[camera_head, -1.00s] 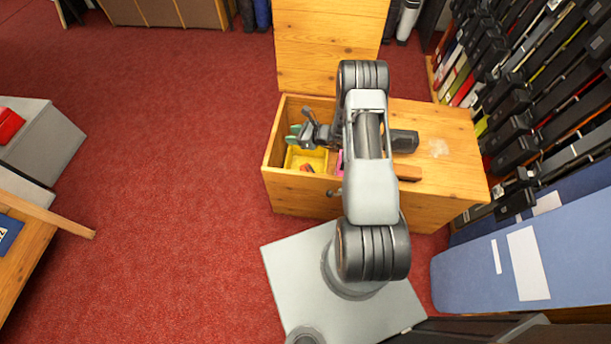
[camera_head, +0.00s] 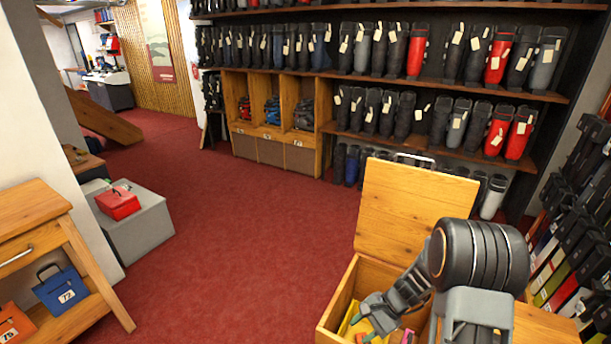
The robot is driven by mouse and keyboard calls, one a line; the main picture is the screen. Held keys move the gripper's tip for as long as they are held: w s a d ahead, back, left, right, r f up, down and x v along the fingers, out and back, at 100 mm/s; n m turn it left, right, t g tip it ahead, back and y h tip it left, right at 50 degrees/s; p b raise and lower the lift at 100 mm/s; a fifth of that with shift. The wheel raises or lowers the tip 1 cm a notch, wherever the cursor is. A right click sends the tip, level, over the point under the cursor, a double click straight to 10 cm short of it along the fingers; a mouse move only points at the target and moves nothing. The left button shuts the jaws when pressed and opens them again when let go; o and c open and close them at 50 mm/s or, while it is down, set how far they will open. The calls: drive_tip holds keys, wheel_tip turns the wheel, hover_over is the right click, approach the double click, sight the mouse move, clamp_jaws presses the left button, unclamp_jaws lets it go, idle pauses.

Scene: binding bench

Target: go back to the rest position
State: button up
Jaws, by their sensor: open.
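My gripper (camera_head: 378,317) is at the bottom of the view, reaching over the open wooden chest (camera_head: 338,298) from my folded arm. Its jaws are open, and I see nothing held between them. The chest's wooden lid (camera_head: 412,205) stands upright behind it. Inside the chest, below the gripper, part of a yellow tray (camera_head: 350,327) shows with small coloured items. The bottom edge of the picture and my arm hide much of the chest.
A grey block (camera_head: 150,228) with a red case (camera_head: 118,203) stands at left. A wooden table (camera_head: 35,212) holds a blue case (camera_head: 62,290) on its lower shelf. Shelves of dark and red bags line the back. The red carpet (camera_head: 240,250) between is clear.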

drive_tip(key=s+r+n+t+h+p, duration=0.1)
drive_tip(key=s+r+n+h+p, duration=0.1)
drive_tip(key=r, duration=0.8)
drive_tip(key=s+r+n+t+h+p, duration=0.2)
drive_tip(key=s+r+n+h+p, duration=0.1)
drive_tip(key=r, duration=0.7)
drive_tip(key=s+r+n+t+h+p, duration=0.2)
drive_tip(key=r+n, duration=0.4)
drive_tip(key=r, duration=0.5)
drive_tip(key=s+d+p, duration=0.1)
drive_tip(key=s, duration=0.1)
drive_tip(key=shift+s+h+p, duration=0.3)
drive_tip(key=shift+h+p, duration=0.1)
